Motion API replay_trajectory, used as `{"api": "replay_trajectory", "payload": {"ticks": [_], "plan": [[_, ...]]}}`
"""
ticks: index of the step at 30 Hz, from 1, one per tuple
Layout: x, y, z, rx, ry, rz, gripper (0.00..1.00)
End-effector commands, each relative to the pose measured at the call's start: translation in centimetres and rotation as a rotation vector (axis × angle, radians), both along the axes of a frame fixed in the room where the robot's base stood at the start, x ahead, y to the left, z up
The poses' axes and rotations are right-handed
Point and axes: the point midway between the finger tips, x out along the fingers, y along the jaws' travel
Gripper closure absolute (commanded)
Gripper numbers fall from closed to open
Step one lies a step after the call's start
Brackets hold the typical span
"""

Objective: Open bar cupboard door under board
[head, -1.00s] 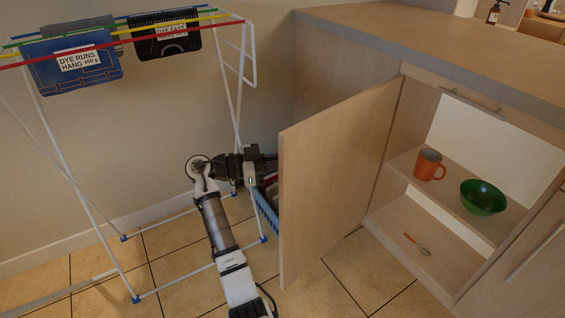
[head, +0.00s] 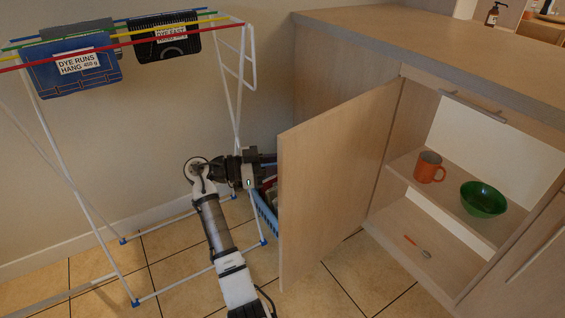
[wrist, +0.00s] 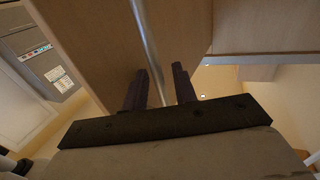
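The pale wood cupboard door (head: 335,185) stands swung wide open, its hinged side at the cabinet opening. Behind it show shelves with an orange mug (head: 429,166), a green bowl (head: 483,199) and an orange-handled utensil (head: 417,246). My gripper is at the left of the door, on its outer face side, with its fingertips hidden by the door in the head view. In the wrist view my gripper (wrist: 160,88) has its two dark fingers apart. The door's metal bar handle (wrist: 147,40) runs down between them; I cannot tell whether they touch it.
A blue basket (head: 265,212) sits between rack and door, partly hidden. The worktop (head: 430,55) overhangs the cabinet. The tiled floor in front of the open cupboard is clear.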

Motion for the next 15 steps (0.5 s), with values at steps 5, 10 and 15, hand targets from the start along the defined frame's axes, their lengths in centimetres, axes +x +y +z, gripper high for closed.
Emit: {"api": "replay_trajectory", "payload": {"ticks": [5, 10, 15], "plan": [[-0.2, 2.5, 0.1, -0.001, 0.000, 0.005, 0.72], [-0.7, 6.4, 0.1, -0.001, 0.000, 0.005, 0.72], [-1.2, 10.2, 0.1, -0.001, -0.001, 0.004, 0.72]]}}
